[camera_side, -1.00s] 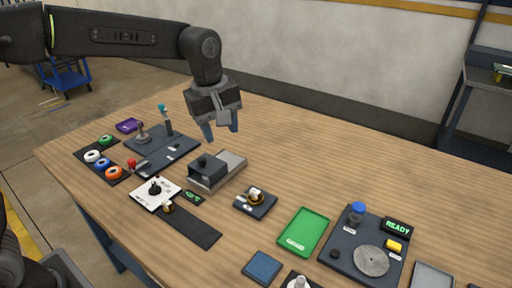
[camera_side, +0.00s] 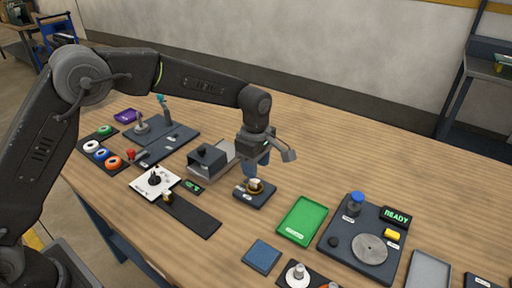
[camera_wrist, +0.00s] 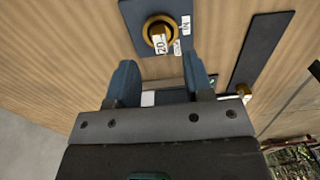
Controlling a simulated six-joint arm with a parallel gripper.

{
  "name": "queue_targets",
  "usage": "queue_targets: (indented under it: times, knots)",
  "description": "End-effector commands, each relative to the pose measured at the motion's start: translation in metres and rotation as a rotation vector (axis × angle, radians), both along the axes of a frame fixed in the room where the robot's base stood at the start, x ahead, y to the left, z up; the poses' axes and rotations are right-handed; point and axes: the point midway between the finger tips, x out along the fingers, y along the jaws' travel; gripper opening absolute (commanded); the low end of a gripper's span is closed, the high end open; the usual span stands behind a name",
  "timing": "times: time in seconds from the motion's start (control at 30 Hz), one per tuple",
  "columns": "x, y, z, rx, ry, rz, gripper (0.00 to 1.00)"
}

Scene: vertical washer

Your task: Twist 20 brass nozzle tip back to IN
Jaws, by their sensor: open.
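The 20 brass nozzle tip (camera_wrist: 158,30) is a round brass piece with a white tag reading 20, set in a dark square base (camera_wrist: 134,14). In the wrist view a white IN label (camera_wrist: 186,24) is to its right. A second small label, too small to read, is just below that. The nozzle tip also shows in the side view (camera_side: 255,184). My gripper (camera_side: 256,167) is above the base, close to the nozzle tip. In the wrist view its two blue fingers (camera_wrist: 160,64) are apart and empty, with the nozzle tip beyond them.
A grey box fixture (camera_side: 209,158) stands just left of the base. A green tray (camera_side: 303,221) and a dark panel with a READY display (camera_side: 396,216) are to the right. A black strip (camera_side: 190,215) lies in front. Bare wood lies behind the base.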

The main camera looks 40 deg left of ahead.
Motion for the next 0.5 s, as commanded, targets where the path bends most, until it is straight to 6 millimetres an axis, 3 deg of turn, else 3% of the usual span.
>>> queue_targets:
  times: [0.2,0.5]
  knots:
    - [-0.001,0.0,-0.037,0.001,0.003,0.0,0.47]
    - [0.0,0.0,-0.056,0.0,-0.001,-0.001,0.47]
